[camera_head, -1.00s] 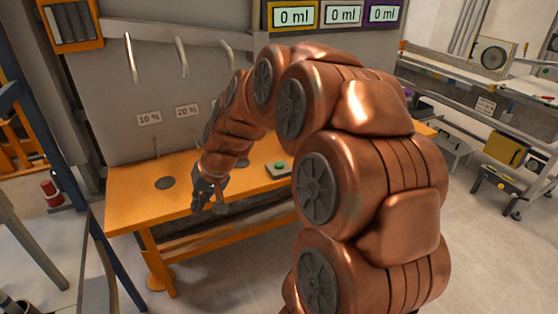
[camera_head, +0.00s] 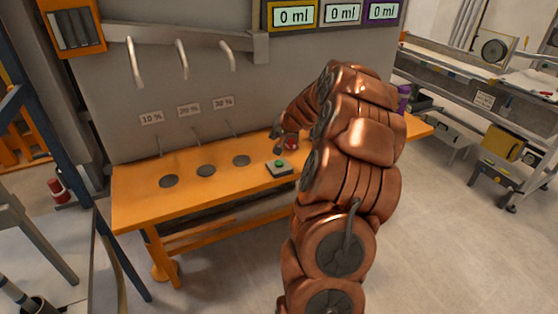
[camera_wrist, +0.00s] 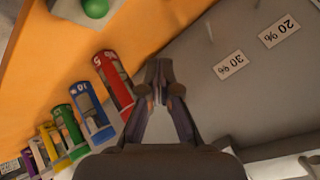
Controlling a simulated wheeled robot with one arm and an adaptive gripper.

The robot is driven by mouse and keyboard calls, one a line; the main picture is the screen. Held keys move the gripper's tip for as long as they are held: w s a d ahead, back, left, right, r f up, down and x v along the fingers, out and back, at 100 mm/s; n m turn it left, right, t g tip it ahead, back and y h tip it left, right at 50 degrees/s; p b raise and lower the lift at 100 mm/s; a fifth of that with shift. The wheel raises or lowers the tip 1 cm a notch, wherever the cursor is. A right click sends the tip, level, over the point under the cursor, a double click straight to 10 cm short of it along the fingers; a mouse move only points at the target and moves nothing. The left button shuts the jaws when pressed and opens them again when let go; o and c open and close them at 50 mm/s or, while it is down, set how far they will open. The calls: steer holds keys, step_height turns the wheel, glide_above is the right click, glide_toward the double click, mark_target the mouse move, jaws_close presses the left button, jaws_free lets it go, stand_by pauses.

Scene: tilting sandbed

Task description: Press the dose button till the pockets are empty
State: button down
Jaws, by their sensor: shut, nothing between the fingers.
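The green dose button (camera_head: 281,163) sits on a small pale box on the orange table; it also shows at the top left of the wrist view (camera_wrist: 96,8). My gripper (camera_head: 278,138) is above the table, behind the button in the head view, and apart from it. In the wrist view my gripper (camera_wrist: 162,85) has its fingertips together, with nothing between them. Three displays, yellow-framed (camera_head: 292,15), grey-framed (camera_head: 343,13) and purple-framed (camera_head: 383,10), each read 0 ml. I cannot identify the pockets.
Three curved spouts hang above dark round spots (camera_head: 206,170) on the orange table (camera_head: 140,208). A grey wall (camera_wrist: 255,100) stands behind.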

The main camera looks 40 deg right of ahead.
steer(key=shift+s+d+f+m, duration=0.1)
steer(key=shift+s+d+m, duration=0.05)
steer(key=shift+d, duration=0.45)
steer(key=shift+s+d+m, duration=0.1)
steer(key=shift+d+m, duration=0.05)
steer(key=shift+d, duration=0.4)
steer(key=b, duration=0.4)
glide_above(280, 163)
step_height(280, 163, down, 7)
steer(key=shift+f, duration=0.1)
steer(key=shift+f+b, duration=0.65)
steer(key=shift+f, duration=0.15)
steer(key=shift+f, duration=0.1)
steer(key=shift+f+b, duration=0.35)
steer(key=shift+b, duration=0.15)
